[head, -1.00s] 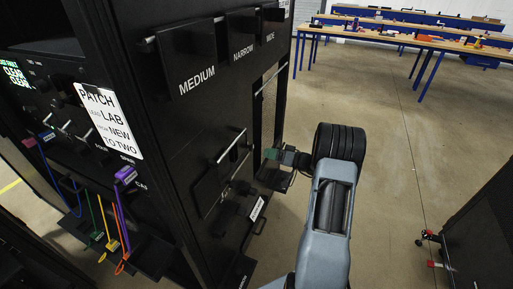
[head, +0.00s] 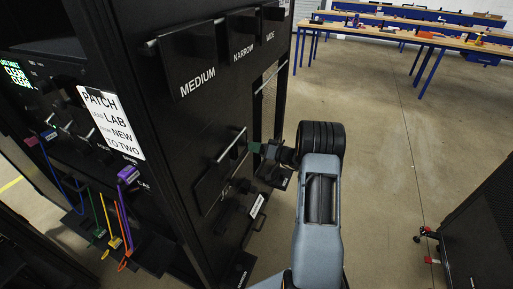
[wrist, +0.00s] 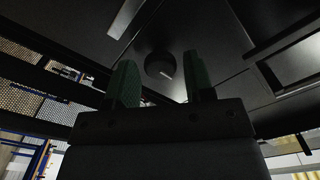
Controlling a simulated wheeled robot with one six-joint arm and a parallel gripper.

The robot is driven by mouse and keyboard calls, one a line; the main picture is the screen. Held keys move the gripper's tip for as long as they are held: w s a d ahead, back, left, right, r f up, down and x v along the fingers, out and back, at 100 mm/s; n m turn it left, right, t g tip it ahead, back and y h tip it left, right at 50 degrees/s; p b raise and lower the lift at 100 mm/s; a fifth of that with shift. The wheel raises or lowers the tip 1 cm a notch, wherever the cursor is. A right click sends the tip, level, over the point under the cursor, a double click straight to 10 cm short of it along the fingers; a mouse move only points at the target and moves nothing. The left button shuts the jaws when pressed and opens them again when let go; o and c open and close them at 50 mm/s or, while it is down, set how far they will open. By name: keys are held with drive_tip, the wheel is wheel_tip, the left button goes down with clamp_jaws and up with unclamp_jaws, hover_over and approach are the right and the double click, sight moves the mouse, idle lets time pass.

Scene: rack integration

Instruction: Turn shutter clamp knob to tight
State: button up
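A round dark knob (wrist: 160,65) sits on the black panel in the wrist view, with a light mark near its lower edge. My gripper (wrist: 162,80) is open, with its two green fingers apart on either side of the knob in the picture. A gap to the knob seems to remain, but its depth is hard to judge. In the head view my gripper (head: 255,147) is at the right edge of the black rack front, close to a panel with a bar handle (head: 232,146). I cannot make out the knob clearly in the head view.
The rack front carries drawers labelled MEDIUM (head: 190,62), NARROW and WIDE above. Coloured cables (head: 115,225) hang at lower left, near a PATCH LAB sign (head: 110,122). Another dark cabinet (head: 478,225) stands at right. Open floor (head: 385,150) lies between, with workbenches (head: 420,42) behind.

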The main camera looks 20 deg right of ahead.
drive_tip(key=c, duration=0.7)
drive_tip(key=shift+f+b, duration=0.1)
drive_tip(key=shift+b, duration=0.25)
drive_tip(key=shift+m+p, duration=1.15)
drive_tip(key=shift+m, duration=15.75)
